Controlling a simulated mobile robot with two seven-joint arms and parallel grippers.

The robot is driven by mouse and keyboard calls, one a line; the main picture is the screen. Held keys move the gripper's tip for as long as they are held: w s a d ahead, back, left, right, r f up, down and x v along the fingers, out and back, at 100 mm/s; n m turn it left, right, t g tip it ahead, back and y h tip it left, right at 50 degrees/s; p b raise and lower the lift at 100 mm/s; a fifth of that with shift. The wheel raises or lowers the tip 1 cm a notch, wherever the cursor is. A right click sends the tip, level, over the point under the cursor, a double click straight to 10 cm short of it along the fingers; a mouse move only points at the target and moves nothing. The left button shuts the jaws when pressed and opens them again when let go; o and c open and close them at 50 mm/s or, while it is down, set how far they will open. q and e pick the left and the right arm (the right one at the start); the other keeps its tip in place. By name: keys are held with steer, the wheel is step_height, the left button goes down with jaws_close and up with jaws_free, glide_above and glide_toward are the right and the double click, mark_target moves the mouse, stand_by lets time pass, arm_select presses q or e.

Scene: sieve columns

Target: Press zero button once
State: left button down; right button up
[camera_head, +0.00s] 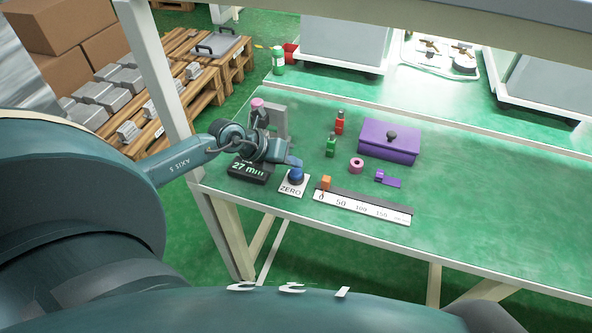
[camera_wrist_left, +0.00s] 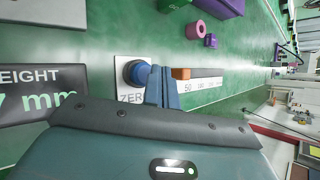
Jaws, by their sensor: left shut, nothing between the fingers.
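The blue zero button (camera_head: 296,175) stands on a white plate labelled ZERO (camera_head: 291,189) near the front edge of the green table. In the left wrist view the button (camera_wrist_left: 137,72) shows just left of my fingers. My left gripper (camera_head: 294,162) is shut and empty, with its blue fingertips right by the button. In the left wrist view the fingertips (camera_wrist_left: 162,86) overlap the button's right side; I cannot tell whether they touch it. A dark display (camera_head: 248,170) left of the button reads 27 mm. My right gripper is not in view.
An orange block (camera_head: 326,183) sits at the zero end of a ruler scale (camera_head: 368,208). A purple box (camera_head: 389,141), a pink ring (camera_head: 356,165), a purple piece (camera_head: 388,181), and green (camera_head: 331,146) and red (camera_head: 339,124) objects stand behind. The table's right side is clear.

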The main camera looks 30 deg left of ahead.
arm_select(q)
steer(key=shift+f, duration=0.1)
steer(key=shift+f, duration=0.3)
steer(key=shift+f+b, duration=0.25)
steer(key=shift+b, duration=0.05)
stand_by(0.5)
steer(key=shift+f, duration=0.4)
stand_by(0.3)
steer(key=shift+r, duration=0.1)
steer(key=shift+r+p, duration=0.85)
